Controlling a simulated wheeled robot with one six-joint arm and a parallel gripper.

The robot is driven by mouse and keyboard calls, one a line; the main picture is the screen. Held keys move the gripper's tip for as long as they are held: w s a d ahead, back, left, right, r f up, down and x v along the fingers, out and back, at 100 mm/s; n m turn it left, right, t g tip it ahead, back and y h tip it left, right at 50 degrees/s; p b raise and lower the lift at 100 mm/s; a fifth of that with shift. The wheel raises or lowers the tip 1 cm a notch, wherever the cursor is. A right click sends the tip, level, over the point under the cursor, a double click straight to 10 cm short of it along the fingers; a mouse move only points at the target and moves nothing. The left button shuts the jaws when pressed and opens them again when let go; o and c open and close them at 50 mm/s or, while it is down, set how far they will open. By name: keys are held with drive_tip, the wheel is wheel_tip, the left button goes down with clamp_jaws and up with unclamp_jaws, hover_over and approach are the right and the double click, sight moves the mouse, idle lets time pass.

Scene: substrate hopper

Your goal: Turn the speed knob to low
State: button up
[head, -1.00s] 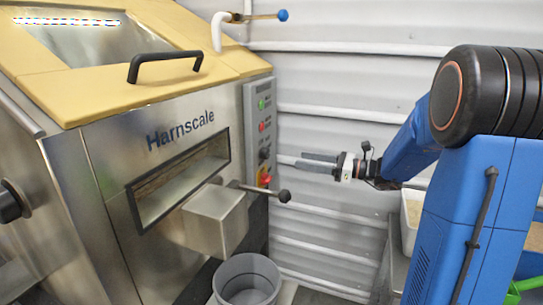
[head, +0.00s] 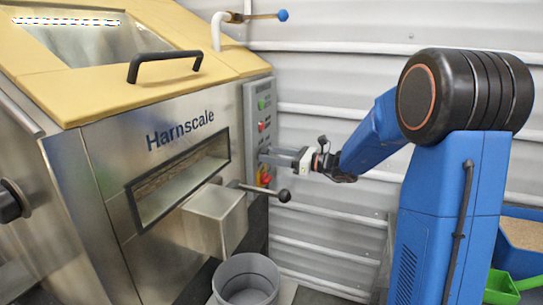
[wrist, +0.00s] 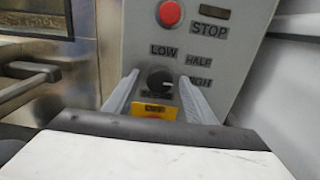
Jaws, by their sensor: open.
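The black speed knob (wrist: 160,79) sits on the grey control panel (wrist: 228,70) in the wrist view, with LOW printed at its upper left, HALF at its upper right and HIGH at its right. I cannot tell clearly where its pointer faces. My gripper (wrist: 159,75) is open, with one finger on each side of the knob and small gaps visible. In the head view my gripper (head: 268,156) reaches the panel (head: 253,105) from the right, and its fingers hide the knob.
A red STOP button (wrist: 170,13) is above the knob, and a yellow plate (wrist: 155,112) is below it, partly hidden. In the head view a ball-ended lever (head: 284,196) sticks out below my gripper. A grey bucket (head: 246,285) stands under the chute (head: 214,215).

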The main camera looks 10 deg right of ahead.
drive_tip(key=c, duration=1.1)
drive_tip(key=shift+o, duration=0.3)
drive_tip(key=shift+n, duration=0.3)
drive_tip(key=n, duration=0.3)
drive_tip(key=shift+n, duration=0.3)
drive_tip(key=n, duration=0.4)
drive_tip(key=shift+n, duration=0.3)
drive_tip(key=n, duration=0.4)
drive_tip(key=shift+n, duration=2.5)
drive_tip(key=shift+f, duration=0.1)
